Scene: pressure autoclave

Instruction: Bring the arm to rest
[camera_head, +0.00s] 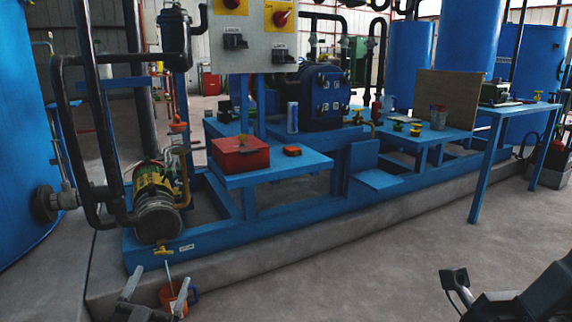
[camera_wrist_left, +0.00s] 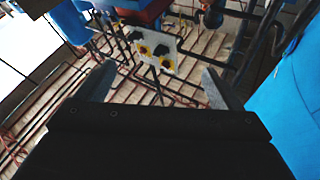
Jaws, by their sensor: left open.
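My left gripper (camera_head: 157,284) is at the bottom left of the head view, low in front of the blue skid. Its two grey fingers are spread apart with nothing between them. The left wrist view also shows the open left gripper (camera_wrist_left: 157,82), with the control panel (camera_wrist_left: 155,50) and pipes well beyond the fingertips. Part of my right arm (camera_head: 535,295) shows as dark links at the bottom right corner of the head view. Its jaw state cannot be made out.
An orange cup (camera_head: 172,294) with a stick in it is close behind the left fingers in the picture. The blue skid (camera_head: 225,240) on its concrete plinth carries a pump (camera_head: 157,205) and a red box (camera_head: 240,153). A blue table (camera_head: 490,165) stands right. The floor at centre front is clear.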

